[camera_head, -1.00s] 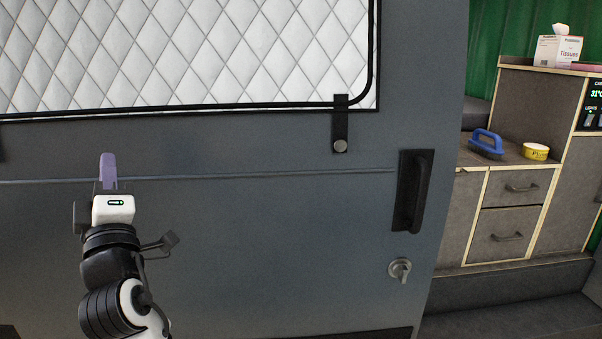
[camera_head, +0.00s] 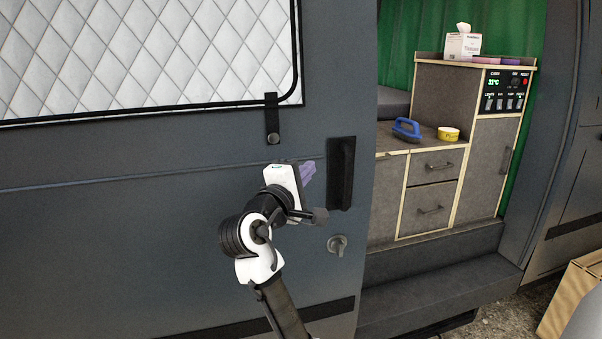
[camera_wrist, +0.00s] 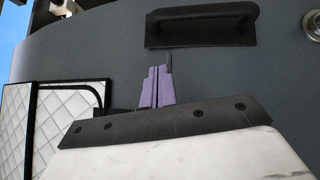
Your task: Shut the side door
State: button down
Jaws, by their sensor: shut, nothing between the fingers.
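The grey side door (camera_head: 150,240) fills the left of the head view, with a quilted window cover on its upper part. Its right edge stands left of an open doorway into the van. The black door handle (camera_head: 342,173) is upright near that edge; in the wrist view the handle (camera_wrist: 203,24) lies across the top. A round lock (camera_head: 337,245) sits below it. My gripper (camera_head: 308,172) has purple fingers, shut and empty, just left of the handle. In the wrist view the fingertips (camera_wrist: 157,70) point toward the handle, with a gap between.
Inside the doorway are a cabinet with drawers (camera_head: 433,186), a blue brush (camera_head: 407,129), a yellow tape roll (camera_head: 448,133) and a tissue box (camera_head: 462,44). A step (camera_head: 440,290) lies below. A cardboard box (camera_head: 575,300) stands on the ground at the lower right.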

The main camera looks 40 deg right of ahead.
aim_at(341, 148)
jog(key=x, duration=0.2)
jog(key=p+x, duration=0.1)
jog(key=x, duration=0.2)
jog(key=shift+s+d+r, duration=0.1)
jog(key=shift+d+r, duration=0.15)
jog(key=shift+d, duration=0.1)
jog(key=shift+s+d+r+p, duration=0.1)
jog(key=shift+s+d+p, duration=0.15)
jog(key=shift+d, duration=0.25)
jog(key=shift+s+d+r+p, duration=0.1)
jog(key=shift+s+d+p, duration=0.1)
jog(key=shift+d+p, duration=0.25)
jog(key=shift+s+d, duration=0.15)
jog(key=shift+d, duration=0.4)
